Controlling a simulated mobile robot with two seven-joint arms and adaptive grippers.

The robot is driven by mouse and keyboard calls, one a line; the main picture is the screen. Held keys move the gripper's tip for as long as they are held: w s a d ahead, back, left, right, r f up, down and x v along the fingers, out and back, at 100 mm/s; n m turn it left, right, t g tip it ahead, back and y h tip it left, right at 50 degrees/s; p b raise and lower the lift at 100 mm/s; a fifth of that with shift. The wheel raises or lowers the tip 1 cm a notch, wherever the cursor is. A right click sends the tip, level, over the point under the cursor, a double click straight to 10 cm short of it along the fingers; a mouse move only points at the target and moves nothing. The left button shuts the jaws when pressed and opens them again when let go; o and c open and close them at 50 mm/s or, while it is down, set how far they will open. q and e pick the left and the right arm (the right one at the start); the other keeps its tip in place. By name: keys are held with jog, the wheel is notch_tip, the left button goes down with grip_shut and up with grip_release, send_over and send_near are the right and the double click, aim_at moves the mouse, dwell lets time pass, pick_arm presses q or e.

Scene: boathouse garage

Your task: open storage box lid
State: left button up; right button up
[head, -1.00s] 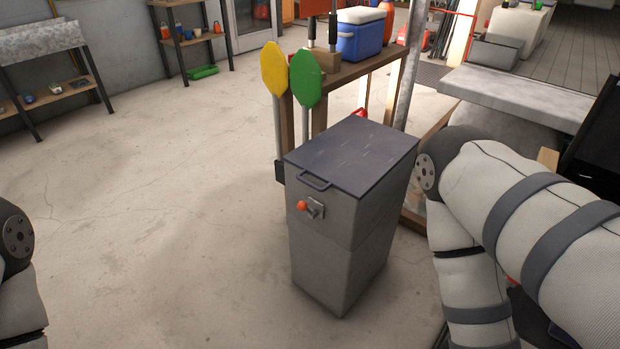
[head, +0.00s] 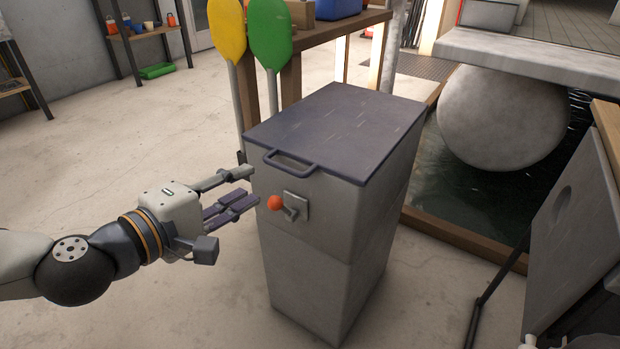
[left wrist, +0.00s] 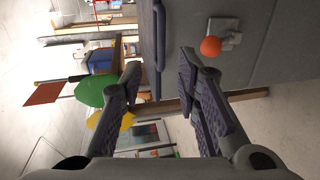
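The grey storage box (head: 330,235) stands upright on the floor. Its dark lid (head: 335,130) lies flat and closed on top, with a bar handle (head: 290,162) at the front edge. Below the handle is a latch plate with an orange knob (head: 275,202). My left gripper (head: 246,186) is open and empty, just left of the box front near the knob and below the handle. In the left wrist view, the handle (left wrist: 159,50) and the orange knob (left wrist: 210,46) lie beyond the open fingers (left wrist: 158,80).
Yellow (head: 227,30) and green (head: 269,32) paddles lean by a wooden bench (head: 335,28) behind the box. Dark water (head: 450,195) with a large pale round float (head: 505,118) is at the right. Clear floor (head: 130,220) lies to the left.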

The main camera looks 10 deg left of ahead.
aim_at(281, 168)
pick_arm(q)
jog(key=b+x, duration=0.1)
jog(key=x, duration=0.9)
jog(key=shift+w+d+f+b, duration=0.2)
jog(key=shift+w+b, duration=0.1)
jog(key=shift+b, duration=0.1)
grip_shut()
